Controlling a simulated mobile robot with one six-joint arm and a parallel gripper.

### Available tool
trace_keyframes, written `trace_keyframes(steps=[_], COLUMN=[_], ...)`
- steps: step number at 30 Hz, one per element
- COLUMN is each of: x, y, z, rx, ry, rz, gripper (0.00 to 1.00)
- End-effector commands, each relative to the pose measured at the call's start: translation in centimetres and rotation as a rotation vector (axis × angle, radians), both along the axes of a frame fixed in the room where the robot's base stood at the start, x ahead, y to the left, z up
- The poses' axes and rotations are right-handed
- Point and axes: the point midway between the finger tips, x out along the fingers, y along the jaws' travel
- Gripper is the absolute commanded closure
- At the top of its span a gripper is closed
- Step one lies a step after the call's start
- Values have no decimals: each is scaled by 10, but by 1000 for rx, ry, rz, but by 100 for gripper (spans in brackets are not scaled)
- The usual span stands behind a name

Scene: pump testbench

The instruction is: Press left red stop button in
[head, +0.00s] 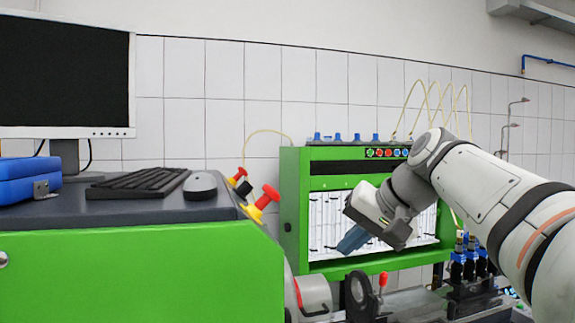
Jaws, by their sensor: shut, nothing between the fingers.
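Two red mushroom-shaped buttons with yellow collars stick out at the right end of the green cabinet in the head view. One red button (239,174) is further left and higher. The other red button (271,192) is closer and lower, with a larger yellow collar. A black knob (244,188) sits between them. My gripper (352,241) is shut and empty, with blue-grey fingers pointing down and left. In the picture it is in front of the green test bench, right of both red buttons and apart from them.
The green cabinet (140,275) carries a monitor (65,75), keyboard (138,183), mouse (200,186) and blue case (28,180). A red-topped lever (383,279) and pump parts stand low at right.

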Motion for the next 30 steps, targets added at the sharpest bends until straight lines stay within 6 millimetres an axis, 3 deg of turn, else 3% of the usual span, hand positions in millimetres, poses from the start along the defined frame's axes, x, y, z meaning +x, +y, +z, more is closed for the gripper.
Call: trace_keyframes(steps=[1, 3, 6, 10, 16, 25, 30], x=[10, 17, 20, 19, 18, 19, 29], y=[1, 4, 8, 11, 13, 14, 27], z=[42, 85, 131, 167, 179, 178, 169], rx=[41, 93, 149, 187, 203, 202, 204], ry=[-37, -82, -135, -181, -199, -198, -197], rz=[13, 40, 82, 121, 140, 138, 140], gripper=[100, 100, 100, 100, 100, 100, 100])
